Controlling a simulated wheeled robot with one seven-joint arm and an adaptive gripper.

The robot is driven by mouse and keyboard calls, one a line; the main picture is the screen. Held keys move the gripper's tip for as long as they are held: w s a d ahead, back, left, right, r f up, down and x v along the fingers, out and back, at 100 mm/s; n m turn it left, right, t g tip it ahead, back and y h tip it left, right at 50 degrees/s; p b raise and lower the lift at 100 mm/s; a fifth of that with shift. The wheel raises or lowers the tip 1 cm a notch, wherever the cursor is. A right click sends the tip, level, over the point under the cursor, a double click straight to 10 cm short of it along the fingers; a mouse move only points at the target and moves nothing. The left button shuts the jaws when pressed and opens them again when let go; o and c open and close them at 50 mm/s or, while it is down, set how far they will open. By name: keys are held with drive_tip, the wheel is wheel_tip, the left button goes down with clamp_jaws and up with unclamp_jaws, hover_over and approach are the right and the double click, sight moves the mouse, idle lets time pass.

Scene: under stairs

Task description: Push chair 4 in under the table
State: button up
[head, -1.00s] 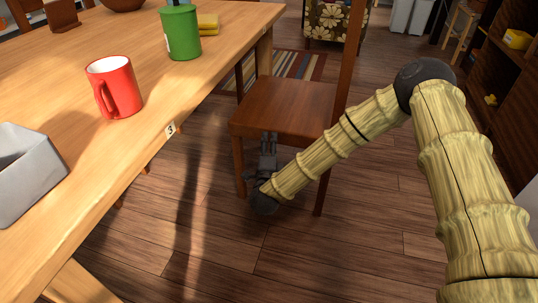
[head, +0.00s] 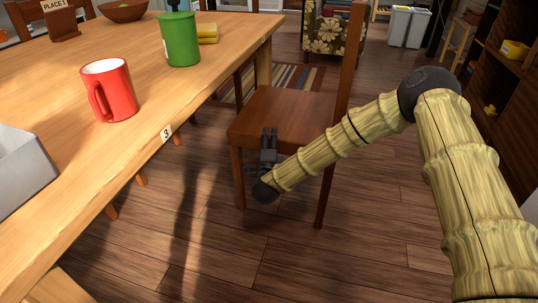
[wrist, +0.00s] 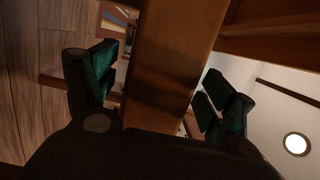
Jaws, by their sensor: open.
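A brown wooden chair (head: 290,112) stands at the right side of the wooden table (head: 110,158), its back at right and its seat edge toward the table. No number shows on it. My gripper (head: 269,138) is at the near side of the seat, fingers pointing away from me. In the wrist view, a brown wooden bar (wrist: 166,65), apparently the chair's seat edge, lies between the two spread fingers (wrist: 160,85). I cannot tell whether they touch it. The gripper is open and holds nothing.
On the table stand a red mug (head: 109,90), a green canister (head: 180,40), a grey bin (head: 22,170) and a bowl (head: 122,11). A "3" label (head: 166,133) is on its edge. Shelves (head: 505,75) stand at right. Floor (head: 330,250) nearer than the chair is clear.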

drive_tip(key=shift+w+d+b, duration=0.2)
drive_tip(key=shift+w+b, duration=0.25)
drive_tip(key=shift+w, duration=1.1)
clamp_jaws()
